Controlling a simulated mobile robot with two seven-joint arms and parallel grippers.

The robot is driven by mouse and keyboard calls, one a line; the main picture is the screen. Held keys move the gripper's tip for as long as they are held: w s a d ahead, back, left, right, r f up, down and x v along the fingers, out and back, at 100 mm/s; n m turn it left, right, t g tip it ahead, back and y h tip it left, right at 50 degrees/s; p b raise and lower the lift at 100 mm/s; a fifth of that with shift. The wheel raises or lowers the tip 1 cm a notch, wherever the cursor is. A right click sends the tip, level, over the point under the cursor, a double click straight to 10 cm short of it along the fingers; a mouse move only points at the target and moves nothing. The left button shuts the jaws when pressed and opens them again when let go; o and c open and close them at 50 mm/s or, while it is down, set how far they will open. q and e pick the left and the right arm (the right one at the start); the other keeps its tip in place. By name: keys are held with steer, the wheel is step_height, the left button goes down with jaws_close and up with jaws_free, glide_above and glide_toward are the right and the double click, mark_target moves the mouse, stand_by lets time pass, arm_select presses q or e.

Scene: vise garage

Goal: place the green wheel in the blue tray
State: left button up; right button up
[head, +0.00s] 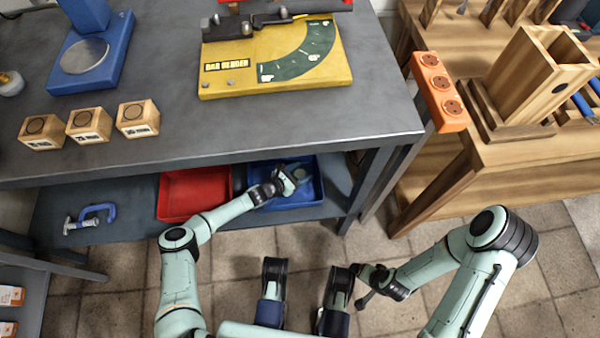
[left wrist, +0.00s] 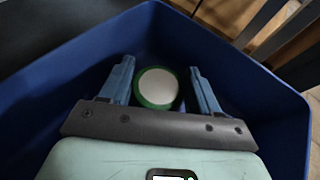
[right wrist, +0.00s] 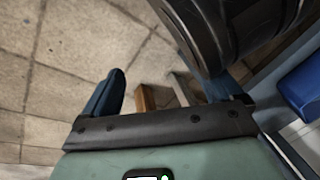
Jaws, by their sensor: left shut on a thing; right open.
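The blue tray (head: 314,190) stands on the lower shelf under the workbench. My left gripper (head: 292,180) reaches down into it. In the left wrist view the green wheel (left wrist: 158,88), with a pale round face, sits between the fingers of my left gripper (left wrist: 162,88), which is shut on it. The tray's blue walls (left wrist: 60,90) surround the gripper and wheel. I cannot tell whether the wheel touches the tray floor. My right gripper (head: 367,286) is open and empty above the tiled floor; its spread fingers also show in the right wrist view (right wrist: 160,92).
A red tray (head: 182,193) stands left of the blue tray, and a blue clamp (head: 92,216) lies farther left on the shelf. The workbench top (head: 190,130) overhangs the shelf. A bench leg (head: 362,180) stands just right of the blue tray.

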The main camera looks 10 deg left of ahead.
mark_target(304, 170)
arm_select(q)
steer(key=o, duration=1.2)
arm_select(e)
steer(key=shift+s, duration=0.1)
arm_select(q)
steer(key=p+v, duration=0.2)
steer(key=v, duration=0.1)
steer(key=shift+s+a+r, duration=0.2)
steer(key=shift+r, duration=0.1)
arm_select(e)
steer(key=w+r+t, duration=0.1)
steer(key=w+r, duration=0.2)
steer(key=r, duration=0.1)
arm_select(q)
steer(key=p+v, duration=0.2)
steer(key=v, duration=0.5)
steer(key=shift+s+a+r+p, duration=0.1)
steer(key=shift+s+a+p, duration=0.1)
steer(key=shift+p, duration=0.2)
steer(key=shift+s+a, duration=0.2)
steer(key=shift+s, duration=0.1)
arm_select(e)
steer(key=s+a+r+g, duration=0.1)
steer(key=s+a+r, duration=0.1)
steer(key=s+a, duration=0.1)
steer(key=shift+s+r+n+y, duration=0.3)
steer(key=shift+s+r+y, duration=0.1)
steer(key=shift+s, duration=0.4)
steer(key=shift+f, duration=0.1)
